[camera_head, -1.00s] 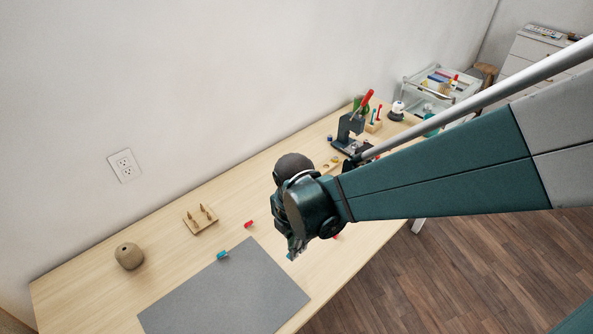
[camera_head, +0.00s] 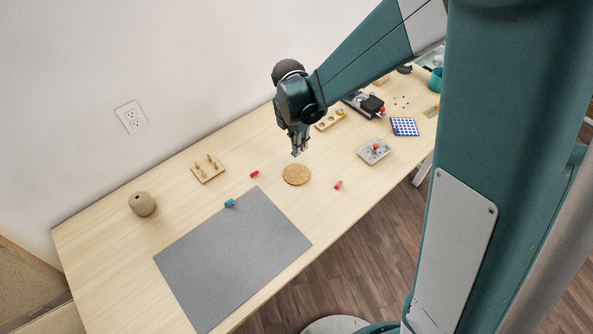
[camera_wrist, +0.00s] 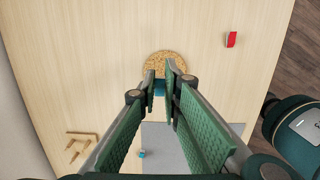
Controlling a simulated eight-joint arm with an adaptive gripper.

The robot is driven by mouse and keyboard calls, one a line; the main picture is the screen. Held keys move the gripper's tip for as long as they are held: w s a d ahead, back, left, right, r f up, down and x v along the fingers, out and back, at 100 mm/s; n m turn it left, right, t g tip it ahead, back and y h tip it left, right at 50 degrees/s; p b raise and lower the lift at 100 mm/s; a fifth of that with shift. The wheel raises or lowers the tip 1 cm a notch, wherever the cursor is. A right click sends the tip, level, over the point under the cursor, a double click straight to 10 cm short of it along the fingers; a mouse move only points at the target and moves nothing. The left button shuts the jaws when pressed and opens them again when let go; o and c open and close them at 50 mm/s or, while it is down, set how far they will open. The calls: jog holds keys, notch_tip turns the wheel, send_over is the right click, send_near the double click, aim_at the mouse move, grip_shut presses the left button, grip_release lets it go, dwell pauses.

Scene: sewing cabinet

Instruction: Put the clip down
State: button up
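My gripper (camera_head: 297,150) hangs over the wooden table, near the far edge of the round cork coaster (camera_head: 296,174). In the wrist view the fingertips (camera_wrist: 160,84) close around a small blue clip (camera_wrist: 159,89), mostly hidden by the fingers, with the coaster (camera_wrist: 165,60) beyond it. Another blue clip (camera_head: 230,203) lies at the top edge of the grey mat (camera_head: 230,260). One red clip (camera_head: 254,174) lies left of the coaster and another red clip (camera_head: 338,185) lies right of it.
A peg rack (camera_head: 207,168) and a round beige object (camera_head: 142,203) stand at the left. A holed wooden block (camera_head: 330,119), a grey tray (camera_head: 374,152) and a blue-patterned box (camera_head: 405,127) stand at the right. The mat is bare except for its edge.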

jog(key=shift+w+f, duration=0.1)
jog(key=shift+w, duration=0.45)
jog(key=b, duration=0.1)
send_over(299, 166)
jog(key=shift+s+a+f, duration=0.1)
jog(key=shift+f, duration=1.45)
jog(key=shift+s+a+f, duration=0.1)
jog(key=shift+f, duration=1.45)
jog(key=shift+f+b, duration=0.3)
jog(key=shift+f, duration=1.6)
jog(key=shift+f, duration=0.15)
jog(key=o, duration=0.6)
jog(key=shift+r, duration=0.2)
